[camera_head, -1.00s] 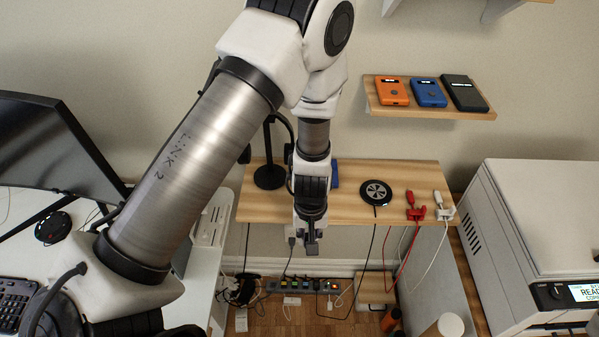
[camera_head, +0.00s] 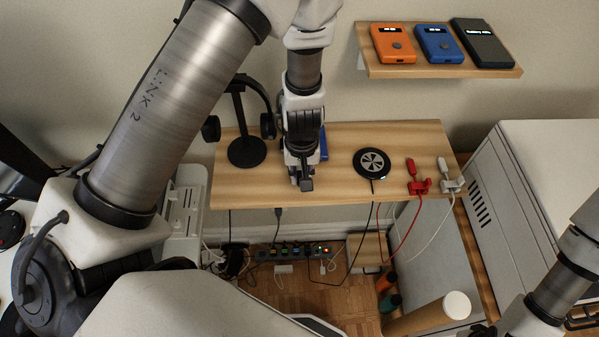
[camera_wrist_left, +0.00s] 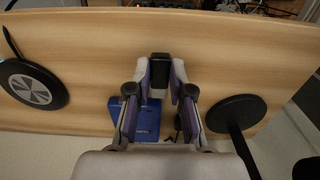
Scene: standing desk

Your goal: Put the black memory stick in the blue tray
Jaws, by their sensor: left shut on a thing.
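The black memory stick (camera_wrist_left: 160,72) is between the fingers of my left gripper (camera_wrist_left: 160,88) in the left wrist view. My left gripper (camera_head: 303,184) is shut on it and hangs over the front part of the wooden shelf in the head view. The stick shows as a small dark piece (camera_head: 307,185) at the fingertips. The blue tray (camera_wrist_left: 147,124) lies on the shelf beyond the fingers, partly hidden by them. In the head view only a blue strip of it (camera_head: 324,146) shows behind my gripper. My right arm shows at the lower right, but its gripper is out of view.
On the wooden shelf (camera_head: 235,188) stand a black headphone stand (camera_head: 247,150) at left, a round black charging pad (camera_head: 372,163), and red (camera_head: 418,184) and white (camera_head: 450,182) plugs at right. A higher shelf holds orange, blue and black devices. A white printer-like box (camera_head: 550,165) stands at right.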

